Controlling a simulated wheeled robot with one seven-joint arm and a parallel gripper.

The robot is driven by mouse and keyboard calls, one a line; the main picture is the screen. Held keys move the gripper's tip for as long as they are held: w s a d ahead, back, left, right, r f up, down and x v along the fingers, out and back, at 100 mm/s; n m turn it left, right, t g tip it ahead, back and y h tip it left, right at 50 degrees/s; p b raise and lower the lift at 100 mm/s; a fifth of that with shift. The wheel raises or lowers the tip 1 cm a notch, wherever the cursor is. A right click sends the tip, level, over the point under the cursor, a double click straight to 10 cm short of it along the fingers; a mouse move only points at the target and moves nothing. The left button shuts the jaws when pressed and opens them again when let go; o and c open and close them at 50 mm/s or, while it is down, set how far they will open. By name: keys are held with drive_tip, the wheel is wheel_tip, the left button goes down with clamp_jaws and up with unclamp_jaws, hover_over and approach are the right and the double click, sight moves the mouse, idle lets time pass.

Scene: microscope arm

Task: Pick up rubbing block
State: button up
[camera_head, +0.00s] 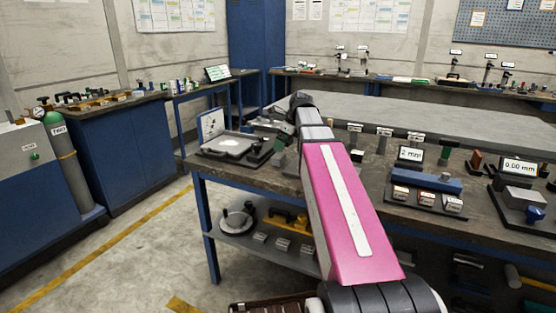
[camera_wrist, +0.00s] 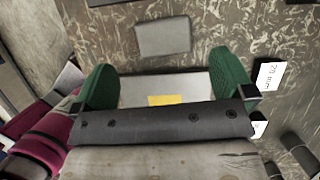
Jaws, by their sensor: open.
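My gripper (camera_wrist: 164,80) shows in the wrist view with its two green fingers wide apart. A pale grey piece with a yellow patch (camera_wrist: 165,99) shows between the fingers, partly hidden by a dark bar with screws; I cannot tell whether it is the rubbing block. A plain grey rectangular block (camera_wrist: 163,37) lies on the mottled worktop just beyond the fingertips, apart from them. Neither piece is clearly marked as the rubbing block. In the head view my pink arm reaches over the workbench (camera_head: 190,160), and its far end hides part of the top.
A blue block (camera_head: 428,180) and small displays stand on the right. White label cards (camera_wrist: 270,77) lie right of my gripper in the wrist view. A lower shelf (camera_head: 225,238) holds several tools.

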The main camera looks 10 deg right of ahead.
sight(279, 155)
drive_tip(key=shift+d+x, duration=0.15)
drive_tip(key=shift+x, duration=1.75)
drive_tip(key=shift+d+x, duration=0.2)
drive_tip(key=shift+x, duration=1.75)
drive_tip(key=shift+f, duration=0.1)
drive_tip(key=c, duration=1)
